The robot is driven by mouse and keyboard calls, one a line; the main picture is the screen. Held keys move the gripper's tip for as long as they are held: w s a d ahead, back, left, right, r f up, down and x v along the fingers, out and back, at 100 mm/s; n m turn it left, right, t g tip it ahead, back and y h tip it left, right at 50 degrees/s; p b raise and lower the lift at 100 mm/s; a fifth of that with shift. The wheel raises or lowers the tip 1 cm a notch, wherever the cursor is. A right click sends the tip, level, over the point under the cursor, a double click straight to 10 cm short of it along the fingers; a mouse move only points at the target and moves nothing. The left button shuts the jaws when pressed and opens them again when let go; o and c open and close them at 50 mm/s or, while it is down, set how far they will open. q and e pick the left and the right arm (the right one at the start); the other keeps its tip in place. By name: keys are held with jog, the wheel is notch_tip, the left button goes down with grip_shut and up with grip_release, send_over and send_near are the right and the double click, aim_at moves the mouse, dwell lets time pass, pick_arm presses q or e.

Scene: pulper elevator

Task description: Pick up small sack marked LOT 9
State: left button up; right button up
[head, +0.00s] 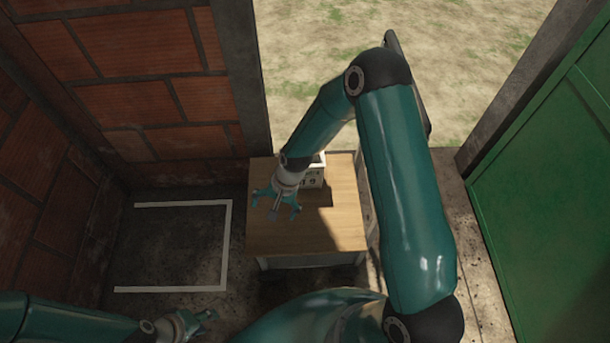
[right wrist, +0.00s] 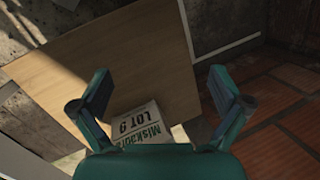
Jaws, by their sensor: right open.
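The small sack, a pale block-like bag with dark printing that reads LOT 9, stands on the wooden table (head: 280,238). In the head view the sack (head: 315,174) is partly hidden behind my right wrist. In the right wrist view the sack (right wrist: 137,126) shows upside down, its lower part covered by the gripper body. My right gripper (head: 274,209) is open and empty above the table, to the left and near side of the sack, apart from it. It also shows in the right wrist view (right wrist: 160,88). My left gripper (head: 198,319) is low at the lower left; its jaw opening is unclear.
A white line marking (head: 228,245) outlines a bare floor area left of the table. A brick wall (head: 150,95) stands at the left and back. A green door (head: 550,200) is on the right. The table's near and left parts are clear.

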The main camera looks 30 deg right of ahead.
jog(key=w+d+r+m+h+b, duration=0.1)
jog(key=w+d+r+m+b, duration=0.1)
jog(key=w+d+m+b, duration=0.3)
jog(key=w+d+r+m+b, duration=0.1)
jog(key=w+d+r+m, duration=0.1)
jog(key=w+d+m, duration=0.35)
jog(key=w+d+r+m+h+b, duration=0.1)
jog(key=d+r+m+b, duration=0.4)
jog(key=d, duration=0.4)
jog(key=shift+n, duration=0.35)
jog(key=f, duration=0.4)
jog(key=w+a+f+b, duration=0.1)
jog(key=f, duration=0.4)
jog(key=f+b, duration=0.1)
jog(key=f, duration=0.4)
jog(key=shift+w+a+f, duration=0.25)
jog(key=shift+w+a, duration=0.05)
jog(key=shift+w, duration=0.05)
pick_arm(q)
notch_tip(320, 180, down, 15)
pick_arm(e)
jog(key=c, duration=1.3)
jog(key=shift+r, duration=0.1)
jog(key=shift+c, duration=1.3)
